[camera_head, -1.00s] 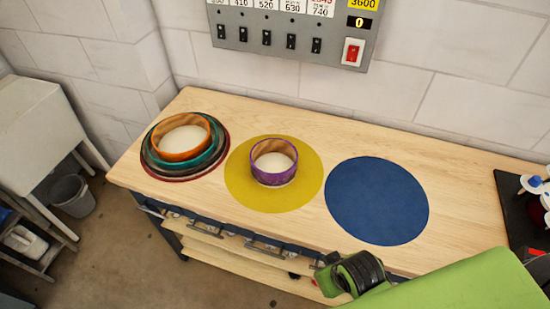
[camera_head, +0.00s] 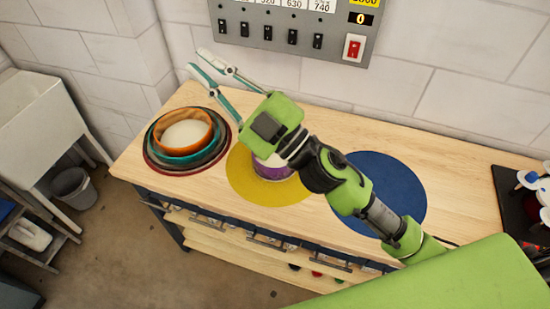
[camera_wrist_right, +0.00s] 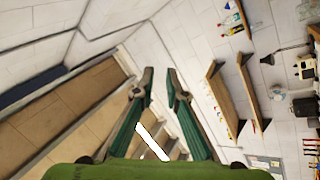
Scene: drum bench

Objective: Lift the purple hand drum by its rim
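The purple hand drum (camera_head: 285,164) sits on the yellow round mat (camera_head: 245,182) in the middle of the bench. My right wrist covers most of it in the head view, so only a strip of its side shows. My right gripper (camera_head: 195,59) is above and beyond the drum, with its fingers pointing to the upper left, toward the back wall. The fingers are apart and empty. The wrist view also shows the right gripper (camera_wrist_right: 160,72) with a gap between its fingertips and no drum there. My left gripper is not in view.
Nested drums, with an orange one (camera_head: 204,147) inside, stand at the bench's left end. A blue round mat (camera_head: 400,187) lies right of the yellow one, partly under my arm. A grey switch panel (camera_head: 330,38) hangs on the wall. A dark tray (camera_head: 515,212) is at the right.

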